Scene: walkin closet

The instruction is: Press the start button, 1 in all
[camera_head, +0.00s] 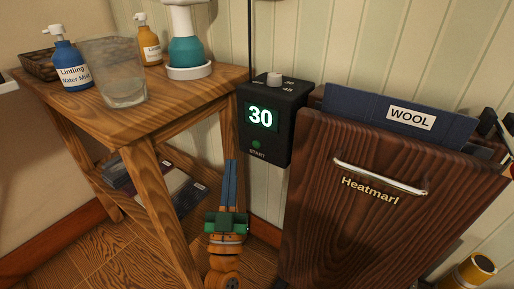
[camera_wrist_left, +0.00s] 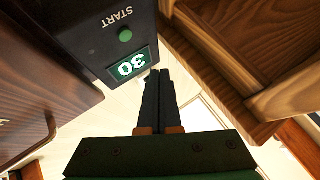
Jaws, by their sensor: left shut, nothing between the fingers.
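The start button (camera_head: 256,144) is a small round green button above the word START on the front of a black timer box (camera_head: 285,128). The box's lit display (camera_head: 262,117) reads 30. My left gripper (camera_head: 231,163) is shut and empty, its fingers pointing up, below and to the left of the button and apart from it. In the left wrist view the button (camera_wrist_left: 125,35) shows upside down, to the upper left of the shut fingertips (camera_wrist_left: 158,74). My right gripper is not in view.
A wooden table (camera_head: 150,118) on the left holds bottles, a glass (camera_head: 118,75) and a basket. Open space lies below the box.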

